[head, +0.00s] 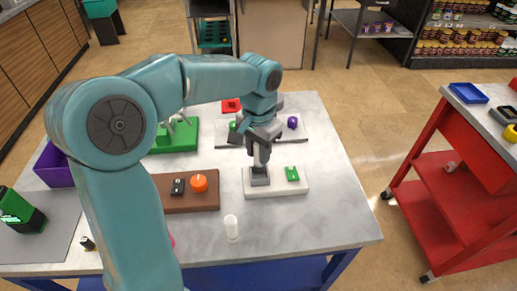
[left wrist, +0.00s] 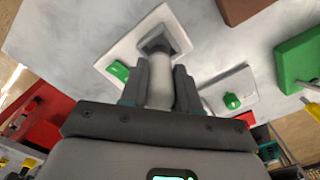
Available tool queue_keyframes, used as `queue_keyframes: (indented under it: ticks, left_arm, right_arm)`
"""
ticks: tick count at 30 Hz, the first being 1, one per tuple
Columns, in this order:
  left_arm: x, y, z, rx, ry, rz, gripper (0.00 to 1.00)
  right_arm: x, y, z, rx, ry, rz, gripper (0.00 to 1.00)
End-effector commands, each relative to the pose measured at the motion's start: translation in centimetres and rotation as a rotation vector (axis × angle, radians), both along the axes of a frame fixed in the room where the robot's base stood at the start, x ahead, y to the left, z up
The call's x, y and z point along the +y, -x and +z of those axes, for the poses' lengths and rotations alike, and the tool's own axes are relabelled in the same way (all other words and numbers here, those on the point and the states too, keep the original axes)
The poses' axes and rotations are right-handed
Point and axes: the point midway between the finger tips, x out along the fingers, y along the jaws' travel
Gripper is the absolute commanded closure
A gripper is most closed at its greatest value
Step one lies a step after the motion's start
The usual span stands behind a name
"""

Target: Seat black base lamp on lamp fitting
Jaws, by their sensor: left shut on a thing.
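My left gripper (head: 262,142) is above the white board (head: 276,190) on the table. It is shut on a pale cylindrical lamp (left wrist: 159,88), which shows between the two fingers in the left wrist view. The lamp's far end points at the grey lamp fitting (head: 259,176), also in the left wrist view (left wrist: 165,38). The lamp's base end is not clearly seen, so I cannot tell whether it touches the fitting or is inside it. A green fitting (head: 292,174) sits beside it on the same board. My right gripper is not in view.
A white lamp-like piece (head: 231,228) stands near the table's front edge. A brown board (head: 190,203) with an orange knob is left of the white board. A green block (head: 180,137) lies behind. A red cart (head: 450,190) stands right. The table's right side is clear.

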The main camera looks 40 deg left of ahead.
Motion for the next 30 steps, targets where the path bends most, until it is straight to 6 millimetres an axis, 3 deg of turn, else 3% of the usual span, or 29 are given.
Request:
queue_keyframes:
  ticks: [30]
  left_arm:
    - [-0.1, 0.0, -1.5, 0.001, 0.000, 0.000, 1.00]
  right_arm:
    - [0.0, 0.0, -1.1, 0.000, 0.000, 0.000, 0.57]
